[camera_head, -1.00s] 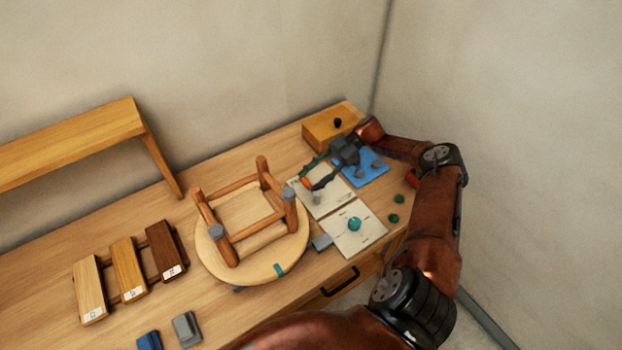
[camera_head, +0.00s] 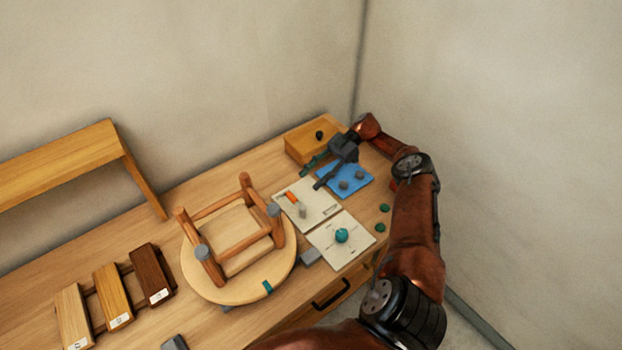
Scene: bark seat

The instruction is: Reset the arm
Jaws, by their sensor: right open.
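My right gripper (camera_head: 318,176) is open and empty. Its dark fingers point left, above the area between the blue mat (camera_head: 352,176) and the wooden box (camera_head: 303,147). My right arm (camera_head: 414,222) comes in from the bottom and bends along the right side of the table. An upturned round stool (camera_head: 238,286) with its legs up and joined by rails lies to the left of the gripper, apart from it. My left gripper is not in view.
Two pale cards lie near the stool; one bears an orange piece (camera_head: 291,197) and a grey peg (camera_head: 302,210), the other a teal knob (camera_head: 341,235). Wood samples (camera_head: 113,295) lie at left. A raised wooden shelf (camera_head: 60,163) stands behind. Walls close the right and back.

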